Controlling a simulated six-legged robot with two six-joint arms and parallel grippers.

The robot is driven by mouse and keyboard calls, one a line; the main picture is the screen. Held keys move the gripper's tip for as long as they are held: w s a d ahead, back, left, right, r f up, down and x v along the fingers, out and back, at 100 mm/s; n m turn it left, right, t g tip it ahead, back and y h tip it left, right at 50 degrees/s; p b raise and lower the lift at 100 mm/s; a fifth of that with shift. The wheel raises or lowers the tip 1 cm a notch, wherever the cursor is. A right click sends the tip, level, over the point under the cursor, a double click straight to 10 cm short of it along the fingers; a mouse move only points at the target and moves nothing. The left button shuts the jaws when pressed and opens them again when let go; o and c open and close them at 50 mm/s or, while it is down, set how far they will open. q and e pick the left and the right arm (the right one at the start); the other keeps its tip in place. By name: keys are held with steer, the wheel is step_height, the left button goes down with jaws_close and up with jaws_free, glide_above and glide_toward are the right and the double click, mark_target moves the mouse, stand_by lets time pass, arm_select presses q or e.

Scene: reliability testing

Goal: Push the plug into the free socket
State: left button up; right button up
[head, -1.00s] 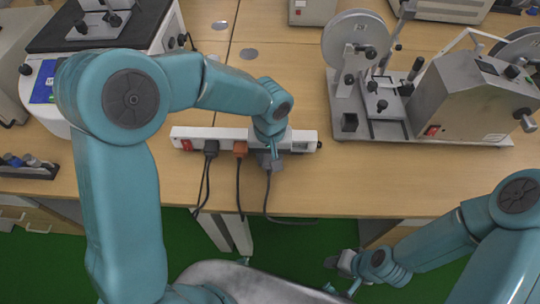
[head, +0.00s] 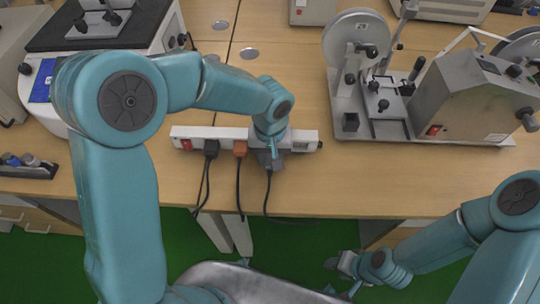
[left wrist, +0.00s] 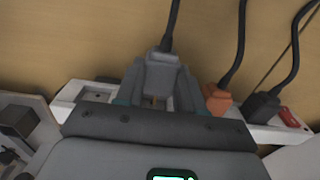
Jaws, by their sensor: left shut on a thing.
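A white power strip (head: 225,132) lies on the table near its front edge. It also shows in the left wrist view (left wrist: 66,104). My left gripper (left wrist: 158,95) is shut on a grey plug (left wrist: 161,74), which also shows in the head view (head: 268,161) at the strip's front side, right of the orange plug. Brass-coloured pins show at the plug's end in the left wrist view. My gripper body hides the socket in front of them, so I cannot tell how the pins meet it. My right gripper (head: 340,264) is low, before the table; its jaws are unclear.
A black plug (head: 211,148) and an orange plug (head: 240,149) sit in the strip, with cables hanging over the front edge. A metal machine (head: 462,95) stands at the right, and a white instrument (head: 48,98) at the left. The table front right is clear.

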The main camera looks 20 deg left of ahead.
arm_select(q)
steer(key=shift+w+a, duration=0.2)
steer(key=shift+w, duration=0.45)
stand_by(1.4)
steer(key=shift+w+a, duration=0.15)
steer(key=shift+w, duration=0.4)
steer(key=shift+b, duration=0.3)
stand_by(1.0)
steer(key=shift+w+a, duration=0.15)
steer(key=shift+w, duration=0.3)
stand_by(0.5)
steer(key=o, duration=1.2)
step_height(320, 180, up, 16)
steer(key=shift+r+p, duration=0.2)
steer(key=shift+p, duration=0.75)
